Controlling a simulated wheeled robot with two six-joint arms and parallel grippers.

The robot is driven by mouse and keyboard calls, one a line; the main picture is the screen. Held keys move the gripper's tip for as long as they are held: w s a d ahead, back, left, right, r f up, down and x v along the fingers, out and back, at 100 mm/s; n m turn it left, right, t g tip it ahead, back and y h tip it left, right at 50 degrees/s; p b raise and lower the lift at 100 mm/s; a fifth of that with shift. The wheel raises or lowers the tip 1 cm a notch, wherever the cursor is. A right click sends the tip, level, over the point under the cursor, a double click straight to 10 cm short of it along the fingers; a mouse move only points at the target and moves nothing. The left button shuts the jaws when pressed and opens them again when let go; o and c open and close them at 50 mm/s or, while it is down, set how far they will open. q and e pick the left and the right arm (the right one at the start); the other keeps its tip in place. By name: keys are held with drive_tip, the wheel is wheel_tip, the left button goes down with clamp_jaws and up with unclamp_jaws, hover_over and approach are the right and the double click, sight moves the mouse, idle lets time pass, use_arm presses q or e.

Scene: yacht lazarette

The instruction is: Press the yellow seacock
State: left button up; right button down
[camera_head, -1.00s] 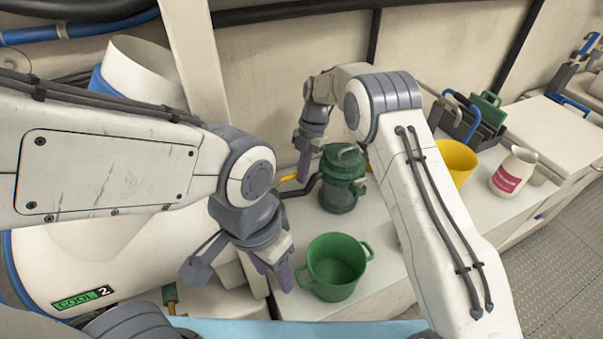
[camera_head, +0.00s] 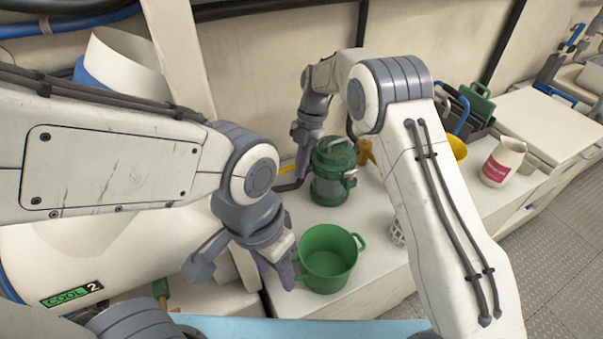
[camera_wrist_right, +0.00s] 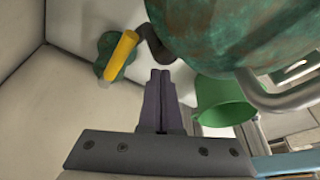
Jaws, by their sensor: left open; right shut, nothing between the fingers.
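The yellow seacock (camera_wrist_right: 120,55) has a yellow lever over a green body in the right wrist view, up and left of my fingertips. In the head view my right gripper (camera_head: 301,160) points down beside the strainer. My left gripper (camera_head: 278,272) is open and empty, left of the green pot.
The green strainer (camera_head: 333,172) stands close to my right gripper; its body (camera_wrist_right: 235,35) fills the upper right of the wrist view. A dark pipe (camera_wrist_right: 153,45) runs beside the seacock. A green pot (camera_head: 327,260), a white jug (camera_head: 502,162) and a yellow container (camera_head: 458,148) stand on the bench.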

wheel_tip(320, 180, up, 7)
drive_tip(key=w+a, duration=0.1)
drive_tip(key=a, duration=0.1)
drive_tip(key=shift+w+f, duration=0.15)
drive_tip(key=shift+w, duration=0.1)
drive_tip(key=s+r+m+t+p, duration=0.1)
drive_tip(key=s+r+m, duration=0.4)
drive_tip(key=s, duration=0.2)
drive_tip(key=s+r+m+p, duration=0.2)
drive_tip(key=s+r+m, duration=0.3)
drive_tip(key=s, duration=0.3)
drive_tip(key=s+d+m+t+p, duration=0.1)
drive_tip(key=s+d+m, duration=0.3)
drive_tip(key=s, duration=0.6)
drive_tip(key=s+d+m+t+p, duration=0.1)
drive_tip(key=s+d+m, duration=0.3)
drive_tip(key=s+m, duration=0.4)
drive_tip(key=shift+s+f+h, duration=0.3)
drive_tip(key=shift+s+h, duration=0.1)
drive_tip(key=shift+s, duration=0.55)
